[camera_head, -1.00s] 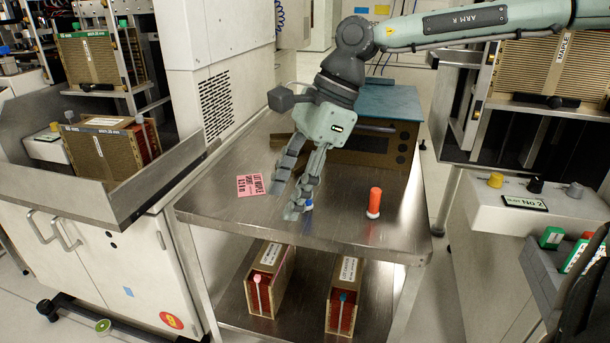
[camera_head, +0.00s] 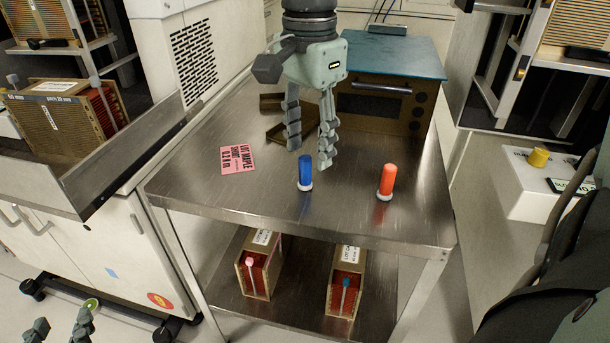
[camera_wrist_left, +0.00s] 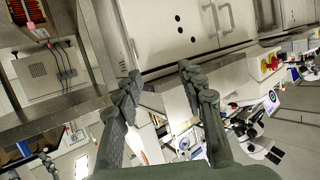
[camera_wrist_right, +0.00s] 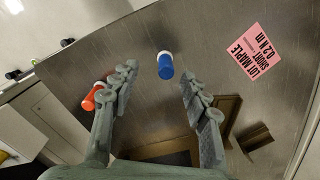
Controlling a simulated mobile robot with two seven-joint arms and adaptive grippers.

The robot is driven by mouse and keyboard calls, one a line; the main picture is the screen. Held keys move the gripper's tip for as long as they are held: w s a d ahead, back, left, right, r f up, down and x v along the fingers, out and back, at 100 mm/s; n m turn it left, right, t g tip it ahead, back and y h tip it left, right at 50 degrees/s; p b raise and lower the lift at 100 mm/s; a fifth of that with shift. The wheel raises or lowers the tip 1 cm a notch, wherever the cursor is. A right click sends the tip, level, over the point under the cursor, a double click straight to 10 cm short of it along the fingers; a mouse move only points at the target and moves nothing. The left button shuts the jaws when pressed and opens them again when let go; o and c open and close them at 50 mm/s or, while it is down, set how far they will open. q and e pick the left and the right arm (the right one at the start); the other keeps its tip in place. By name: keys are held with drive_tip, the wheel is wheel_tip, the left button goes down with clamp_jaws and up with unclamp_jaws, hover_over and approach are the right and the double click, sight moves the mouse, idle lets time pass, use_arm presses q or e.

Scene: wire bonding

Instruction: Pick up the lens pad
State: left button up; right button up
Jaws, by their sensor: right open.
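Two small capped cylinders stand upright on the steel cart top: a blue one (camera_head: 305,172) and an orange one (camera_head: 388,180), each with a white foot. I cannot tell by label which is the lens pad. My right gripper (camera_head: 310,157) is open and empty, fingers pointing down, just behind and above the blue cylinder. In the right wrist view the blue cylinder (camera_wrist_right: 165,66) shows between the fingertips, apart from them; the orange one (camera_wrist_right: 92,98) is partly hidden by a finger. My left gripper (camera_wrist_left: 160,82) is open and empty, low at the left, away from the cart.
A pink printed card (camera_head: 238,160) lies on the cart top (camera_head: 240,205). A brown oven-like box with a teal lid (camera_head: 395,55) and a brown bracket (camera_head: 275,103) stand at the back. Boxes sit on the lower shelf (camera_head: 300,300). The cart's front is clear.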

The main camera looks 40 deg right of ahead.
sight(305, 158)
drive_tip(key=shift+w+f, duration=0.1)
drive_tip(key=shift+f, duration=0.45)
drive_tip(key=f+b, duration=0.2)
drive_tip(key=shift+w+a+f, duration=0.1)
drive_tip(key=shift+w+f, duration=0.2)
drive_tip(key=shift+f, duration=0.1)
drive_tip(key=shift+f+b, duration=0.45)
drive_tip(key=shift+f, duration=0.5)
use_arm(q)
drive_tip(key=d+r+t+h, duration=0.2)
drive_tip(key=r+t, duration=0.1)
drive_tip(key=r, duration=0.4)
drive_tip(key=s+d+r+t+h, duration=0.1)
drive_tip(key=d+r+t+h, duration=0.1)
drive_tip(key=r, duration=0.5)
drive_tip(key=shift+s+d+t, duration=0.25)
drive_tip(key=shift+d+t, duration=0.6)
drive_tip(key=shift+t, duration=0.15)
use_arm(e)
drive_tip(key=c, duration=0.9)
